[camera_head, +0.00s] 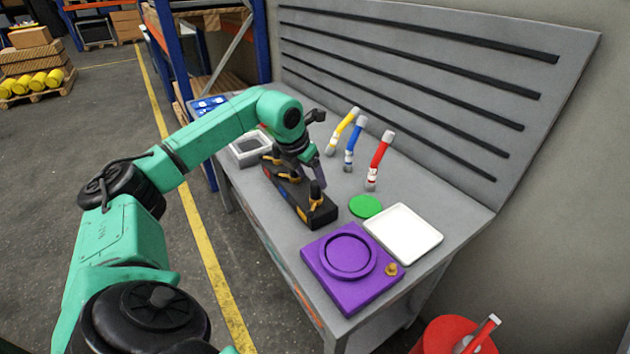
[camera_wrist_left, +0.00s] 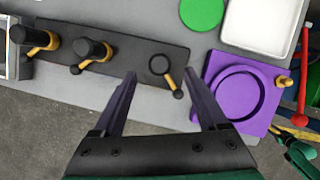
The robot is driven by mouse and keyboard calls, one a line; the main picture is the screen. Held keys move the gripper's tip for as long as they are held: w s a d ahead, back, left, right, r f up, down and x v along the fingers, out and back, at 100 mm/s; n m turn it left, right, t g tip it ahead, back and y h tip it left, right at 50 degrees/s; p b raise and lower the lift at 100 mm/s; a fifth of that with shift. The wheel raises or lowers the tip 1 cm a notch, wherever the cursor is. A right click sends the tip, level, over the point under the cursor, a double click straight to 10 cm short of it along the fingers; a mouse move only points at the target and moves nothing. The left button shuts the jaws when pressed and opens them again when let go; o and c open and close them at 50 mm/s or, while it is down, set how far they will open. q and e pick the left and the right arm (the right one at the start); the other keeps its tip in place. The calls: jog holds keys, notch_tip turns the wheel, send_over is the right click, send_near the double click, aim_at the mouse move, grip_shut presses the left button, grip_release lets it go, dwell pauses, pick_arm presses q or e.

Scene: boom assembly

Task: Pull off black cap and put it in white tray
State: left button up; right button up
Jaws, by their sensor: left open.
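A long black block (camera_head: 318,212) stands on the grey bench below my left gripper. In the left wrist view the block (camera_wrist_left: 130,52) carries several posts with yellow levers. Two tall black caps (camera_wrist_left: 90,48) stand toward its left; a small round black knob (camera_wrist_left: 160,64) is at its right end. My left gripper (camera_wrist_left: 160,76) is open and empty, its purple fingers either side of the area just below that knob. In the head view the left gripper (camera_head: 312,158) hangs over the block and hides part of it. The white tray (camera_head: 404,233) is empty, to the right.
A purple base with a round recess (camera_head: 349,257) lies near the front, beside the tray. A green disc (camera_head: 365,206) is behind it. Yellow, blue and red tools (camera_head: 379,160) stand at the back. A grey box (camera_head: 249,149) is on the left.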

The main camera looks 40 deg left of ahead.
aim_at(314, 183)
pick_arm(q)
jog(key=x, duration=0.4)
jog(key=shift+w+f+p, duration=0.2)
jog(key=shift+f+p, duration=0.1)
jog(key=shift+p, duration=0.05)
jog(key=shift+f, duration=0.25)
jog(key=shift+c, duration=0.9)
grip_shut()
pick_arm(e)
jog(key=shift+w+r, duration=0.65)
jog(key=shift+w, duration=0.15)
